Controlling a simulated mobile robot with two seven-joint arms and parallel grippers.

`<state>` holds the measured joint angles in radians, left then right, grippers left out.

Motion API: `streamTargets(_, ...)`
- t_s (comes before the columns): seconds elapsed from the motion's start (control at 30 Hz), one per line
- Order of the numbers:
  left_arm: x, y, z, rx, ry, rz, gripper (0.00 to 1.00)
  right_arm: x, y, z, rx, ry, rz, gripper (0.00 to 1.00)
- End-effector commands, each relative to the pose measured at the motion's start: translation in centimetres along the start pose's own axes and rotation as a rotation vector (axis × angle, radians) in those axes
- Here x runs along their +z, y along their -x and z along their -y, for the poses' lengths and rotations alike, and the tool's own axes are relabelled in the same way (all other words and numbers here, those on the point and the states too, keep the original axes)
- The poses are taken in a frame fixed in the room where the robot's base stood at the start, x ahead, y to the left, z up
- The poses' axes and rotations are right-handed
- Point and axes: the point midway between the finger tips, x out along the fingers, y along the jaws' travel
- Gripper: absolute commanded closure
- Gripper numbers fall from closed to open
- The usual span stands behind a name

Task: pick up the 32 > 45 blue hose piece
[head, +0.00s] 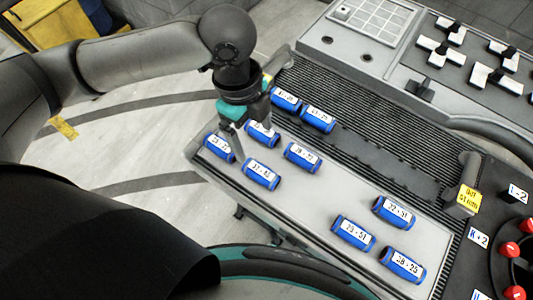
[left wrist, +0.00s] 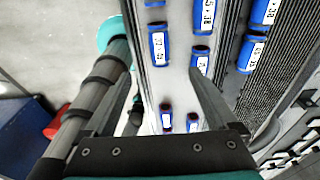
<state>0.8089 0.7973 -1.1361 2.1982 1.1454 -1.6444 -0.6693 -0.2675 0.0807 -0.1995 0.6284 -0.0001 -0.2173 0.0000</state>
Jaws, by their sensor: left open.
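Several short blue hose pieces with white number labels lie on the grey tray top. One near the front left edge (head: 262,174) seems to read 32 > 45, but the print is small and I cannot be sure. My left gripper (head: 246,132) is open and empty above the left end of the tray, slightly behind and left of that piece. A finger partly hides another blue piece (head: 262,132). In the left wrist view, the open fingers (left wrist: 163,76) point toward the pieces; a blue piece (left wrist: 160,45) lies just beyond them, its label unreadable. My right gripper is not in view.
Other hose pieces lie close by, one at left (head: 220,147) and one at right (head: 303,157). A ribbed black mat (head: 350,135) runs behind them. A yellow-tagged post (head: 468,185) and red knobs stand at right. The tray middle is clear.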

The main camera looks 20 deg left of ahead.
Motion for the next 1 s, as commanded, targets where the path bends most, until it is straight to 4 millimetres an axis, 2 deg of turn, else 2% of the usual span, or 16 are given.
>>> streamTargets(0.2, 0.0, -3.9, -0.1, 0.007, 0.001, 0.000, 0.08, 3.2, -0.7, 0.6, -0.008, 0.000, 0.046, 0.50)
streamTargets(0.33, 0.1, -6.7, -0.1, 0.005, 0.001, 0.000, 0.08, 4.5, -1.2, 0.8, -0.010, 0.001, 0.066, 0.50)
streamTargets(0.5, 0.1, -9.2, 0.0, 0.002, 0.001, 0.000, 0.08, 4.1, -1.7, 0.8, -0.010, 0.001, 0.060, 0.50)
streamTargets(0.73, 0.1, -10.7, 0.1, 0.001, 0.001, 0.000, 0.08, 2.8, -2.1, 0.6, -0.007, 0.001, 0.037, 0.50)
streamTargets(1.0, 0.4, -14.5, 0.3, 0.000, 0.000, 0.000, 0.08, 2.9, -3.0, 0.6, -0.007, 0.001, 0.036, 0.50)
